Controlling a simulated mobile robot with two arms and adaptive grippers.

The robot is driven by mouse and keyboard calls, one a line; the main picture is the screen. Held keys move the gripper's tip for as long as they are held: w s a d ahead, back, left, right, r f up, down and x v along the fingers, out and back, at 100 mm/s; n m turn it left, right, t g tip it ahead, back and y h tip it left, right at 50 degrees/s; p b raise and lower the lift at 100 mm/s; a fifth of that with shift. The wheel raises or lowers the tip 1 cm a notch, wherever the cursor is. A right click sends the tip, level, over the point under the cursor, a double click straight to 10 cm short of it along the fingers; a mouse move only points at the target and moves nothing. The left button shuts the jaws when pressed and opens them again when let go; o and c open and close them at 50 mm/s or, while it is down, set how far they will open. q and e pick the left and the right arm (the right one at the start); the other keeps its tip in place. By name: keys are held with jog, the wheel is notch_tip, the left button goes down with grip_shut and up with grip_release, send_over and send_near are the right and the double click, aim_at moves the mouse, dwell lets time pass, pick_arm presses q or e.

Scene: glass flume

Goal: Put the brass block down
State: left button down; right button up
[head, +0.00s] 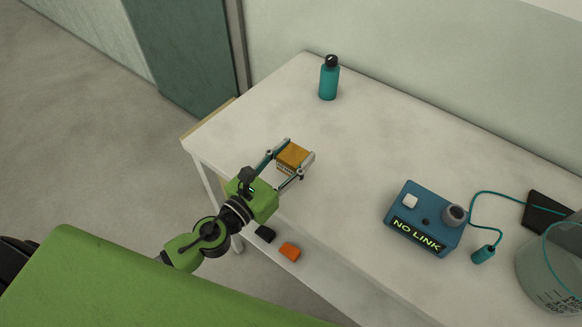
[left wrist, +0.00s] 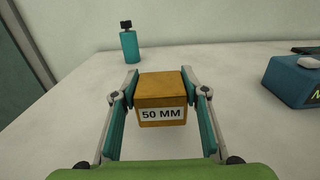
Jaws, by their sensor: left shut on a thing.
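The brass block (head: 293,156) is a golden-brown cube over the left part of the white table. In the left wrist view the block (left wrist: 161,92) shows a white label reading "50 MM". My left gripper (head: 294,161) is shut on the block, with one finger on each side of it. The left gripper (left wrist: 161,95) also shows in the left wrist view, its fingertips against the block's sides. The block's underside is hidden, so I cannot tell whether it touches the table. My right gripper is not in view.
A teal bottle (head: 329,79) stands at the table's back edge. A blue box (head: 424,217) reading "NO LINK" sits to the right, with a cable and a glass vessel (head: 550,268) beyond. Black and orange pieces (head: 289,251) lie on a lower shelf. The table (head: 365,150) between block and box is clear.

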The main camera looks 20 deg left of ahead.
aim_at(291, 164)
pick_arm(q)
jog(key=shift+w+a+f+b, duration=0.15)
jog(key=shift+a+f+b, duration=0.05)
jog(key=shift+f+b, duration=0.4)
jog(key=shift+w+a+f+b, duration=0.1)
jog(key=shift+a+f+b, duration=0.05)
jog(key=shift+f+b, duration=0.75)
jog(key=shift+f, duration=0.35)
jog(key=shift+f, duration=0.1)
jog(key=c, duration=1.2)
grip_release()
jog(key=shift+f, duration=0.15)
jog(key=shift+c, duration=0.2)
jog(key=shift+o, duration=0.2)
